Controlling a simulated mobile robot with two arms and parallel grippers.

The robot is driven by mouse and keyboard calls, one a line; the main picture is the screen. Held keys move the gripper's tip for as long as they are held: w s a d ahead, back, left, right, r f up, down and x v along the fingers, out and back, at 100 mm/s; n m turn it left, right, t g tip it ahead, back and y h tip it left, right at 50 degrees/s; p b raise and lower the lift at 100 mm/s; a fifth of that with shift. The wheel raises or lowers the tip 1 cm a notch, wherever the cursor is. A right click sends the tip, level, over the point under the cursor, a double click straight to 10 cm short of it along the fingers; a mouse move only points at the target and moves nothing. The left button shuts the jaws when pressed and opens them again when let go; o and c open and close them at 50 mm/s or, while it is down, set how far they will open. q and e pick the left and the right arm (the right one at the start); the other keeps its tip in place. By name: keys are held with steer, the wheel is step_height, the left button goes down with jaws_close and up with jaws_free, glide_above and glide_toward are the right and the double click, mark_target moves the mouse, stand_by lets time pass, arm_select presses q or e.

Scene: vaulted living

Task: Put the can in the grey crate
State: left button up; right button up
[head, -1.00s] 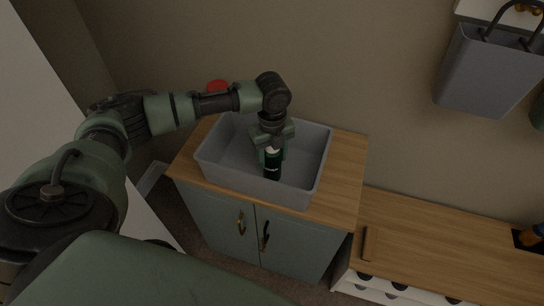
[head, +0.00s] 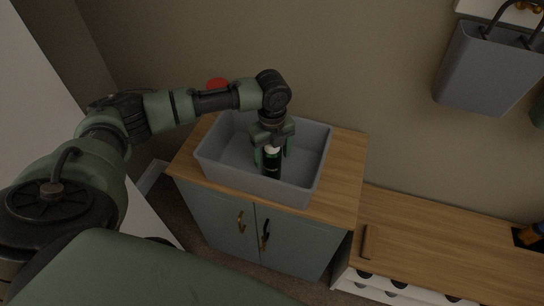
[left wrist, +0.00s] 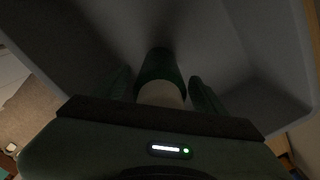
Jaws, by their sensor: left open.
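The grey crate (head: 222,175) stands on a wooden-topped cabinet. The can (head: 272,166) is dark green with a pale top and is inside the crate, toward its front wall. My left gripper (head: 273,150) reaches down into the crate over the can, its fingers open on either side of it. In the left wrist view the can (left wrist: 160,68) shows between the two spread fingers (left wrist: 165,92), with a gap visible at the sides. Whether the can's base rests on the crate floor is hard to tell. My right gripper is not in view.
The wooden cabinet top (head: 345,180) has free room right of the crate. A lower wooden bench (head: 430,240) runs to the right. A grey bin (head: 488,70) hangs on the wall.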

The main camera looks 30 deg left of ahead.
arm_select(q)
step_height(320, 180, up, 10)
steer(key=shift+f+b, duration=0.1)
steer(key=shift+b, duration=0.75)
steer(key=shift+r, duration=0.65)
